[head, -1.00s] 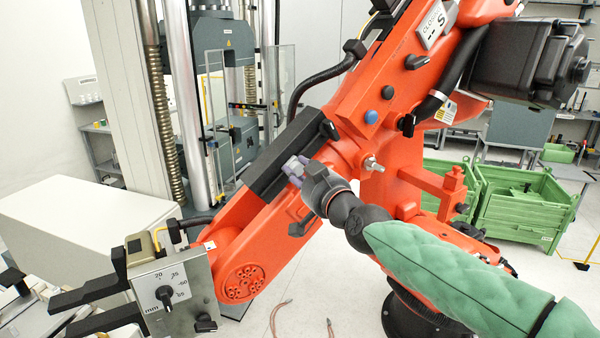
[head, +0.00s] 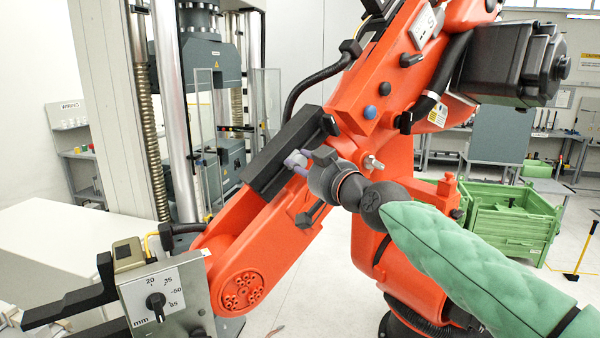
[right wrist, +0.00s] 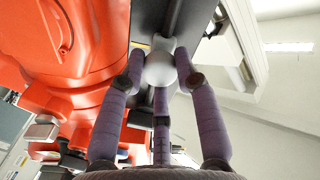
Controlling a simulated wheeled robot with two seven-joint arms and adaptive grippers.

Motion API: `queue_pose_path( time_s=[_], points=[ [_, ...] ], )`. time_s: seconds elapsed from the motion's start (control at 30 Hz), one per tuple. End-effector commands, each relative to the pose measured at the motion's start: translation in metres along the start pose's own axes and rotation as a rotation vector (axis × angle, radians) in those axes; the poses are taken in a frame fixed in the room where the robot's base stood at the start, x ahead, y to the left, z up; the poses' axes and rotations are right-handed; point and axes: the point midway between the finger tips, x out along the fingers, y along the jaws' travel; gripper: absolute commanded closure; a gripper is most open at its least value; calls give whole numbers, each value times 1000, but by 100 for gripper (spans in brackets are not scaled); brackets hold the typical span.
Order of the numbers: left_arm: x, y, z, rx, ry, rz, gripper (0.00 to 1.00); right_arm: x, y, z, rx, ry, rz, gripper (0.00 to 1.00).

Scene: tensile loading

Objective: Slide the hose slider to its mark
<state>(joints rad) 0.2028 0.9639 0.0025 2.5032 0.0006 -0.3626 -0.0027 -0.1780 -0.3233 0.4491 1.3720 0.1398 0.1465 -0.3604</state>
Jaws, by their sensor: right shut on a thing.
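A black rail (head: 268,172) lies slanted along the upper face of the orange robot arm (head: 345,140) in the head view. My right gripper (head: 295,160) is at the rail's side, near its middle. Its purple fingers are shut around a light grey rounded knob (right wrist: 160,68), seen in the right wrist view beside the dark rail surface (right wrist: 158,18). I take the knob to be the hose slider's grip; the fingers hide most of it in the head view. I cannot make out the mark. My left gripper is not in view.
A black hose (head: 312,82) arches above the rail's upper end. A dial plate (head: 160,297) with black jaws is at the lower left. A testing machine column (head: 172,110) stands behind. Green crates (head: 510,222) stand at the right on open floor.

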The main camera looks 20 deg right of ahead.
Motion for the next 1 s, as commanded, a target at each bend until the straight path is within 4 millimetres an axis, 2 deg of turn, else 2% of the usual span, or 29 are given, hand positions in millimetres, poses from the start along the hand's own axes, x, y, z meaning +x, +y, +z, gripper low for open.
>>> queue_pose_path(
  time_s=[0.23,0.27,0.3,0.33,0.73,0.87,1.0],
  points=[
    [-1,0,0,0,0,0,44,-1,-1,-3,-1,5,-1,100],
    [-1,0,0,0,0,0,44,-1,-1,-3,-1,5,-1,59],
    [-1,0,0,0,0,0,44,-1,-1,-3,-1,4,-1,48],
    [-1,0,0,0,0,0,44,-1,0,-3,-1,4,-1,44],
    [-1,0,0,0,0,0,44,-4,0,-2,0,2,0,44],
    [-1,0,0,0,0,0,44,-16,0,-2,0,3,1,44],
    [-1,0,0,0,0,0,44,-38,0,-2,0,4,1,44]
  ],
)
